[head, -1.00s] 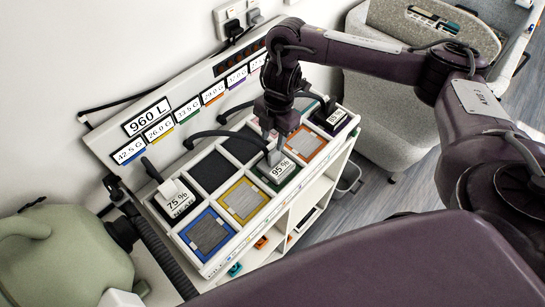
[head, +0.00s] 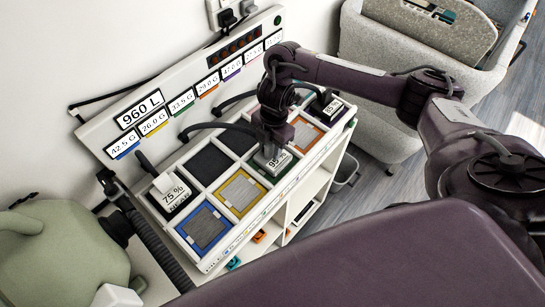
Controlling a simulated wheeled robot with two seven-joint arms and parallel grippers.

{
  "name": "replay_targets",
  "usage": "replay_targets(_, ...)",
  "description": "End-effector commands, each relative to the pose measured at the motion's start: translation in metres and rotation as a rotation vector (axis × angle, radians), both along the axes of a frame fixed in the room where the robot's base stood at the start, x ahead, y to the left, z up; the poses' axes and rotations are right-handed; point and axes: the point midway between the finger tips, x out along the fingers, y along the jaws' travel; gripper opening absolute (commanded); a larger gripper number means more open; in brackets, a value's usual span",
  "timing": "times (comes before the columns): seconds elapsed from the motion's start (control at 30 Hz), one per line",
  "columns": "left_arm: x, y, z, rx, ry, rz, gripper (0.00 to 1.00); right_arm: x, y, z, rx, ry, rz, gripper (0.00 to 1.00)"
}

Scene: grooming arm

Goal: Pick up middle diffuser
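The middle diffuser (head: 277,163), a dark-based block with a white "95 %" label, sits in the green-framed slot of the white rack (head: 218,262). A second diffuser (head: 175,194) labelled "75 %" stands at the near left. A third (head: 333,108) stands at the far right end. My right gripper (head: 272,148) points down directly over the middle diffuser, with its fingertips at the diffuser's upper part. The fingers are dark and overlap the diffuser, so I cannot tell whether they grip it. My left gripper is not in view.
Dark hoses (head: 215,126) curve over the slots. A green rounded vessel (head: 60,255) stands at left, a grey bin (head: 390,70) at right.

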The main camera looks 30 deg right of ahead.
Motion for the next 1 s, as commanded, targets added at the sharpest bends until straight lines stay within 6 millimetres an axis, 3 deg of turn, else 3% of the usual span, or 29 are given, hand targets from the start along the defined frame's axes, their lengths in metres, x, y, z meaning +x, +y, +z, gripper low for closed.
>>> replay_targets(0.03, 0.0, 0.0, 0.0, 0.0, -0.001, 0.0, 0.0, 0.0, 0.0, 0.0, 0.0, 0.0, 0.0, 0.34)
replay_targets(0.3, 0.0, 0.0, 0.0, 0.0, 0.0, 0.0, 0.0, 0.0, 0.0, 0.0, 0.0, 0.0, 0.0, 0.0)
replay_targets(0.8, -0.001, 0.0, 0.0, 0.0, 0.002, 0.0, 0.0, 0.001, 0.0, 0.002, 0.001, -0.002, 0.0, 0.0)
replay_targets(1.0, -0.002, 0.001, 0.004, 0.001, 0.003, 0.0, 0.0, 0.002, 0.0, 0.014, 0.001, -0.005, 0.0, 0.0)
